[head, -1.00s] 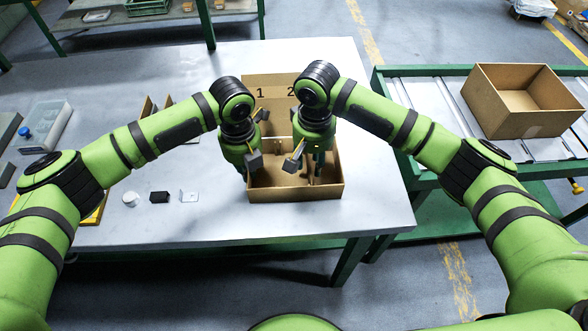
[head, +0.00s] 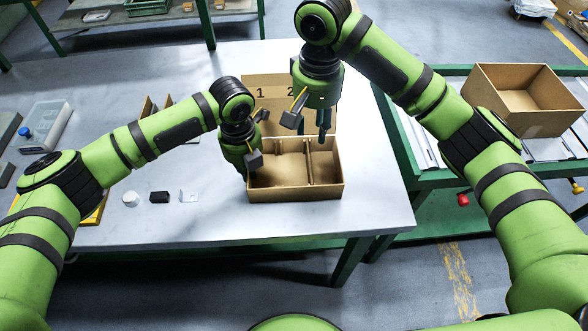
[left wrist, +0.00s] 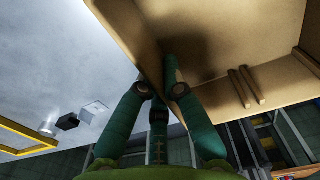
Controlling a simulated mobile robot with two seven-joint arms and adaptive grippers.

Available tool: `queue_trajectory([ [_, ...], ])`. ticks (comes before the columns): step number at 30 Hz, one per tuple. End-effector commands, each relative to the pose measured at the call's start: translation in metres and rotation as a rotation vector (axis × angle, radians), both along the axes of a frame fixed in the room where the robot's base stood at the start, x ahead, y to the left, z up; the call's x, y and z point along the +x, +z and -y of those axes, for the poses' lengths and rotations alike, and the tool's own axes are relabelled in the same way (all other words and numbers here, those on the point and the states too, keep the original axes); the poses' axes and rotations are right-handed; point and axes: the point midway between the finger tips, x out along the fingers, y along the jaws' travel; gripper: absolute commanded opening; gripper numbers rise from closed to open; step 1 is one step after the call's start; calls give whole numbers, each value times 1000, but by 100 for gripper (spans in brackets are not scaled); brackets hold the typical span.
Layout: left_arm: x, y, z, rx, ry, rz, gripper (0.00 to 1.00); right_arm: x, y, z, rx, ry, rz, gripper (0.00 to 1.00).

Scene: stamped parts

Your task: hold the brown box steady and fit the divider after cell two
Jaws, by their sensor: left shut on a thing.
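The brown box (head: 292,193) stands on the grey table, its raised back flap (head: 260,108) marked 1 and 2. A thin brown divider (head: 309,163) stands inside it, right of the middle, running front to back; its lower edge is hard to see. My left gripper (head: 249,172) is shut on the box's left wall. In the left wrist view, the left gripper's fingers (left wrist: 158,88) straddle that wall (left wrist: 125,35). My right gripper (head: 324,146) is raised above the box's back right part, apart from the divider. Its fingers overlap, so its opening is unclear.
Brown upright pieces (head: 150,108) stand left of the box, partly behind my left arm. A white round part (head: 131,198), a black block (head: 159,197) and a small pale bracket (head: 188,196) lie at the front left. An empty carton (head: 525,100) stands on the right conveyor.

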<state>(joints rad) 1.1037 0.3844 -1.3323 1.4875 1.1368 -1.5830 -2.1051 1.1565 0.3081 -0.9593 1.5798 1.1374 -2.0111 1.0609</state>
Motion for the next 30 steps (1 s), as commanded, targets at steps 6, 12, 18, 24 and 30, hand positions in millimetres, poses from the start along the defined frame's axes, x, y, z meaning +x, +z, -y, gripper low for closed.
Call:
queue_trajectory([
  [6, 0, 0, 0, 0, 0, 0, 36, 0, 0, 0, 0, 0, 0, 36],
  [12, 0, 0, 0, 0, 0, 0, 36, 0, 0, 0, 0, 0, 0, 36],
  [18, 1, 14, 0, -2, 0, 1, 36, 0, 0, 0, 0, 0, 0, 36],
  [24, 1, 54, 0, -2, -1, 5, 36, 0, 0, 0, 0, 0, 0, 36],
  [30, 0, 94, 0, -1, -1, 3, 36, 0, -1, 0, 0, 0, 0, 36],
])
